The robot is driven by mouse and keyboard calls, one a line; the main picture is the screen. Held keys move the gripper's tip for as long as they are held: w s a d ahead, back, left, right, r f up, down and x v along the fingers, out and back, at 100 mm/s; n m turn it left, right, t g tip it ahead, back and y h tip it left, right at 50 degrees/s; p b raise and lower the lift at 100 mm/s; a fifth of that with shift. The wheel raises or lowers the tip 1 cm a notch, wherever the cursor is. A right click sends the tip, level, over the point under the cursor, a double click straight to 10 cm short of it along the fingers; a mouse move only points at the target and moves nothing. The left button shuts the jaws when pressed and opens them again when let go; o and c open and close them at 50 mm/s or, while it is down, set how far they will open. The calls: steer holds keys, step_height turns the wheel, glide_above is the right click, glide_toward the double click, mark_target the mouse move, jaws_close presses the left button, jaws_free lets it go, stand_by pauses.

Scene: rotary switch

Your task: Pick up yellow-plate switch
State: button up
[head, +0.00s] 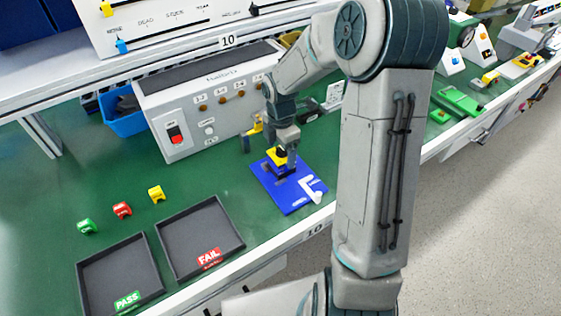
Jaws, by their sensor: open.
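A small part with a yellow plate (276,156) and a dark body stands on a blue fixture plate (300,201) near the table's front edge. My gripper (282,163) is open and points down at this part from above. Its fingertips are close around or just behind the part; the view is too small to tell whether they touch it. The gripper hides some of the part.
A white handle-like piece (314,190) is on the blue plate's right side. A grey test box (210,105) stands behind. Two dark trays, FAIL (235,243) and PASS (150,290), lie at front left.

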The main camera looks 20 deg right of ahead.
mark_target(282, 158)
steer(key=f, duration=0.4)
steer(key=shift+s+f, duration=0.2)
steer(key=shift+d, duration=0.1)
steer(key=c, duration=1.2)
steer(key=shift+r, duration=0.15)
